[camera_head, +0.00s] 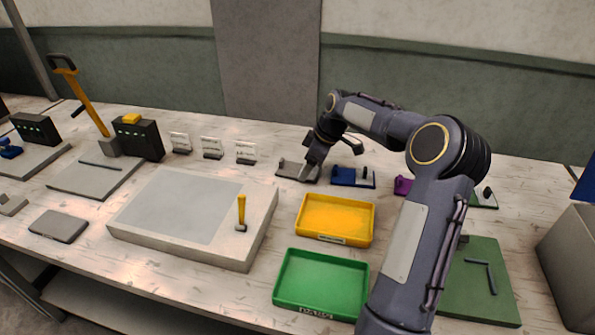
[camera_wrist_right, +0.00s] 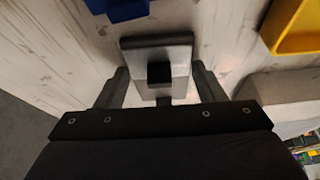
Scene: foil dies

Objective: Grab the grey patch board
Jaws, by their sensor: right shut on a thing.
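The grey patch board (camera_head: 290,170) is a small flat block with a dark knob, at the left end of a row of coloured boards behind the yellow tray. My right gripper (camera_head: 314,160) reaches down onto it from above and partly hides it. In the right wrist view, the board (camera_wrist_right: 155,50) lies between the two fingers, with its black knob in the middle. The gripper is shut on the board, which appears to be still at table level. My left gripper is not in view.
A blue board (camera_head: 345,177) stands just right of the grey one, with a purple board (camera_head: 402,185) further right. The yellow tray (camera_head: 335,240) and green tray (camera_head: 290,301) lie in front. A large pale slab (camera_head: 180,248) with a yellow-handled tool (camera_head: 241,208) is to the left.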

